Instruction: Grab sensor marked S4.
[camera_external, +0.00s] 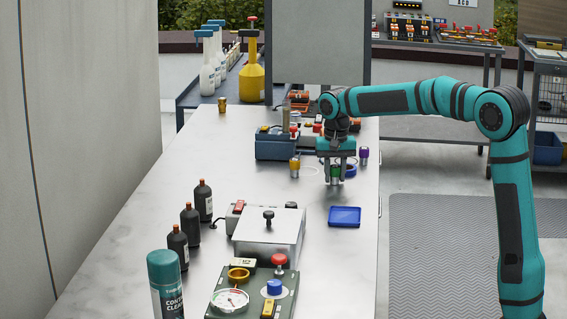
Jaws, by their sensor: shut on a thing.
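My gripper (336,179) points down over the white worktop and is shut on a small metal sensor with a green band (335,171). The fingers cover much of this sensor, and I cannot tell whether it touches the worktop. A similar sensor with an orange top (295,167) stands upright to the left. Another with a purple top (364,155) stands to the right, close to the gripper. No S4 marking is readable on any of them at this size.
A shallow blue tray (345,216) lies empty in front of the gripper. A blue toolbox-like case (274,146) stands behind left. A metal box with a black knob (268,239), dark bottles (190,222) and a green gauge panel (250,298) occupy the near worktop (130,250).

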